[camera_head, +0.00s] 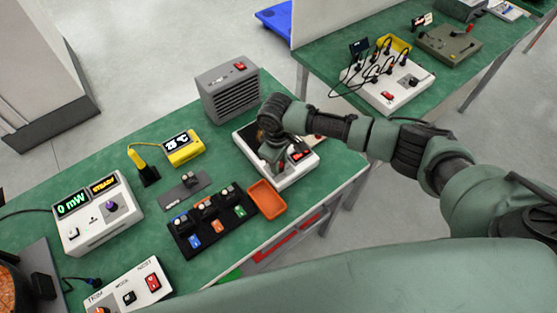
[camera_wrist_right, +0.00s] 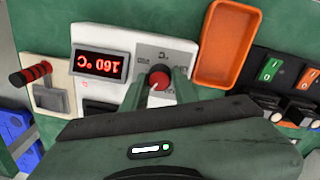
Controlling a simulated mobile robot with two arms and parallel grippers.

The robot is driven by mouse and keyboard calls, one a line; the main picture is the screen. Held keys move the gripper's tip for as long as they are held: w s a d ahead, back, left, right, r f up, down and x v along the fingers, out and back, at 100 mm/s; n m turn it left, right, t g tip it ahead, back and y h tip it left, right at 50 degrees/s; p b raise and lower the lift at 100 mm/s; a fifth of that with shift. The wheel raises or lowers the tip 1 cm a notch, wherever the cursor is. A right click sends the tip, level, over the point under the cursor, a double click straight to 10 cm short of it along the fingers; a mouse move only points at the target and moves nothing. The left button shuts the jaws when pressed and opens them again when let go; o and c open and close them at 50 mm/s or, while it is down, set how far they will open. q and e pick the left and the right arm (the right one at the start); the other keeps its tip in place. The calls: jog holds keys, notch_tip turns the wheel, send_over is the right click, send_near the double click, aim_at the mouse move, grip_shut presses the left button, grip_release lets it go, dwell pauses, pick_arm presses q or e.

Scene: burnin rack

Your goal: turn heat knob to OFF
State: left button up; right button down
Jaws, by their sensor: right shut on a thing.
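The heat knob (camera_wrist_right: 159,80) is a small red knob on the white face of a hot plate unit (camera_head: 262,178). It shows in the right wrist view between my two green fingers, and the arm hides it in the head view. My right gripper (camera_wrist_right: 158,89) is shut on the knob from above; in the head view it (camera_head: 275,163) is over the unit. A red display (camera_wrist_right: 100,64) beside the knob appears to read 160 °C, upside down. Knob labels are too blurred to read for certain. My left gripper is not in view.
An orange tray (camera_head: 267,199) lies close to the unit. A grey vented box (camera_head: 228,90) stands behind it. A black holder (camera_head: 186,243) with several coloured switch modules is to the left. A red-handled lever (camera_wrist_right: 36,73) is next to the unit in the wrist view.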

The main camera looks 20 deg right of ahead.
jog(key=n+p, duration=0.1)
jog(key=n, duration=0.2)
jog(key=shift+n, duration=0.3)
jog(key=n+p, duration=0.1)
jog(key=n, duration=0.2)
jog(key=shift+n, duration=0.3)
jog(key=n, duration=0.3)
jog(key=shift+n, duration=0.4)
jog(key=n, duration=0.3)
jog(key=shift+n+y, duration=0.3)
jog(key=n, duration=0.3)
jog(key=shift+n+b, duration=0.3)
jog(key=n+b, duration=0.1)
jog(key=n, duration=0.2)
jog(key=shift+d+n, duration=0.1)
jog(key=shift+n, duration=0.2)
jog(key=n+b, duration=0.1)
jog(key=n, duration=0.2)
jog(key=shift+n, duration=0.3)
jog(key=n+b, duration=0.1)
jog(key=n, duration=0.3)
jog(key=shift+b, duration=0.3)
jog(key=shift+n, duration=0.3)
